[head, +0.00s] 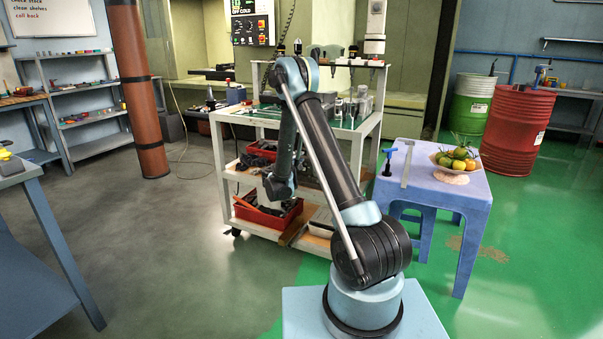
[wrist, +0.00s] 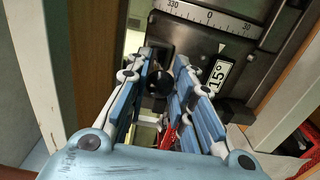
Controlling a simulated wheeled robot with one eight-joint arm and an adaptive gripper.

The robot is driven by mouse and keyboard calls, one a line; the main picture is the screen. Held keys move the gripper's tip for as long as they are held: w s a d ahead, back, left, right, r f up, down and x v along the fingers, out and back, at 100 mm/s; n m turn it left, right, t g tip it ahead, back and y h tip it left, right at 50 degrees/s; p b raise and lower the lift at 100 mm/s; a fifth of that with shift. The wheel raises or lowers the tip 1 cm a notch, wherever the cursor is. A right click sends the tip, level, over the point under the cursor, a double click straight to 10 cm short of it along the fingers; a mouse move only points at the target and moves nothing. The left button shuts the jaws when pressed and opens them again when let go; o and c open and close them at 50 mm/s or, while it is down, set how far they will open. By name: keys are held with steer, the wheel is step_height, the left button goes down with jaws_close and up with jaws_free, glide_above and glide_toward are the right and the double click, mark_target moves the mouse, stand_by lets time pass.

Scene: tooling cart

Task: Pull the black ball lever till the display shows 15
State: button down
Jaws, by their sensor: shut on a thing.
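In the wrist view my gripper (wrist: 165,64) is shut on the black ball lever (wrist: 158,83), with blue pads on both sides of the dark round knob. The lever's shaft is hidden. The exact reading is too small to tell. In the head view my arm hides the lever and my gripper cannot be made out.
My arm reaches the white tooling cart (head: 372,100), which holds metal parts on top and red bins (head: 270,213) below. A purple table (head: 455,190) with a fruit bowl (head: 455,174) stands to its right. The grey floor (head: 170,250) at left is open.

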steer(key=shift+r, duration=0.75)
steer(key=shift+w+r, duration=0.2)
steer(key=shift+r, duration=0.4)
steer(key=shift+f, duration=0.1)
steer(key=c, duration=1.3)
jaws_free()
steer(key=v, duration=0.7)
